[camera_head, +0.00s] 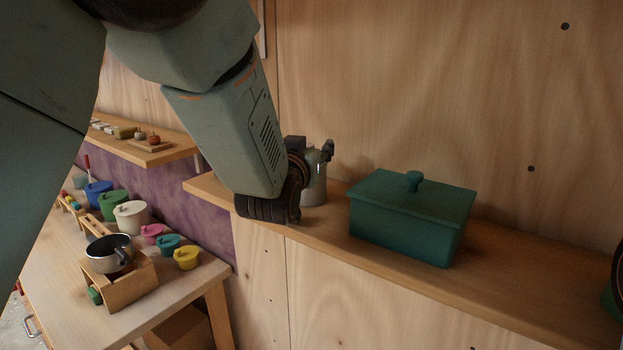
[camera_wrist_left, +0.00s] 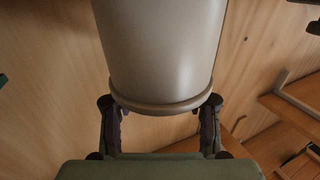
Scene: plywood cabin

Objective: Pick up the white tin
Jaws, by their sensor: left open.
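The pale grey-white tin (camera_head: 314,188) stands on the wooden wall shelf, left of the green box, partly hidden behind my left gripper (camera_head: 311,155). In the left wrist view the tin (camera_wrist_left: 160,50) is large and close, a smooth cylinder with a raised rim at the end nearest the gripper. My left gripper is open, with one finger on each side of the tin by its rim. I cannot tell whether the fingers touch it. My right gripper is not in view.
A lidded green box (camera_head: 410,222) stands right of the tin on the shelf (camera_head: 520,290). Bare shelf lies beyond it; a dark and green shape is cut off at the right edge. Lower left, a table (camera_head: 60,265) holds several coloured pots and a saucepan (camera_head: 110,255).

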